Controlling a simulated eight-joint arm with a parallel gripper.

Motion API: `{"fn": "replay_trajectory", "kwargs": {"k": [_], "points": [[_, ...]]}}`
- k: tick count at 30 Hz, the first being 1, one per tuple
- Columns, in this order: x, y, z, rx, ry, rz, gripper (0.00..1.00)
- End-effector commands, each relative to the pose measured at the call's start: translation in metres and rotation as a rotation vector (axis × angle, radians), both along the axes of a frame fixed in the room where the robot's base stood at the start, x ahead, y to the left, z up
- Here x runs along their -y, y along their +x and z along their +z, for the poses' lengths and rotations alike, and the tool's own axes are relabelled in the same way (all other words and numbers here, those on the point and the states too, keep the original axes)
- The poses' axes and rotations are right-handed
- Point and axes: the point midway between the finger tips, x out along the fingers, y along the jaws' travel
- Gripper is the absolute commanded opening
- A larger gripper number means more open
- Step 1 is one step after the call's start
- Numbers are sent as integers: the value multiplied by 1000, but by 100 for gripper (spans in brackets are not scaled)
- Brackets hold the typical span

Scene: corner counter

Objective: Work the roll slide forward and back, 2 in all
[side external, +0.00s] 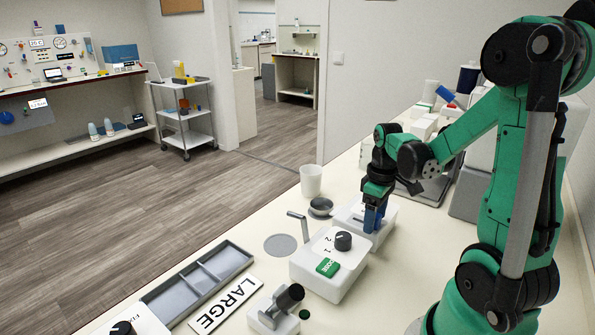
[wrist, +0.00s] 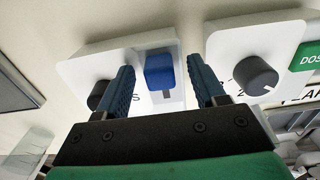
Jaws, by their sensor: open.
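A blue block-shaped slide knob (wrist: 160,72) stands in a slot on a white box (wrist: 86,72) in the wrist view; I take it for the roll slide. The white box also shows in the side external view (side external: 350,217). My gripper (side external: 373,220) points down at this box, its blue fingers low over it. In the wrist view my gripper (wrist: 160,66) is open, one finger on each side of the blue knob, with a gap visible on both sides. In the side external view the fingers hide the knob or blend with it.
A white box with a dark dial (side external: 343,241) and green button (side external: 328,267) stands close beside. A metal cup (side external: 320,207), white cup (side external: 311,180), grey divided tray (side external: 246,254), LARGE sign (side external: 225,305) and black-handled device (side external: 289,297) are around. White items crowd the counter's back.

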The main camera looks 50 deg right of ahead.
Motion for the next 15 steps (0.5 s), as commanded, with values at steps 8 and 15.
{"fn": "replay_trajectory", "kwargs": {"k": [8,15], "points": [[0,0,-1,0,0,0,57],[0,0,-1,0,0,0,0]]}}
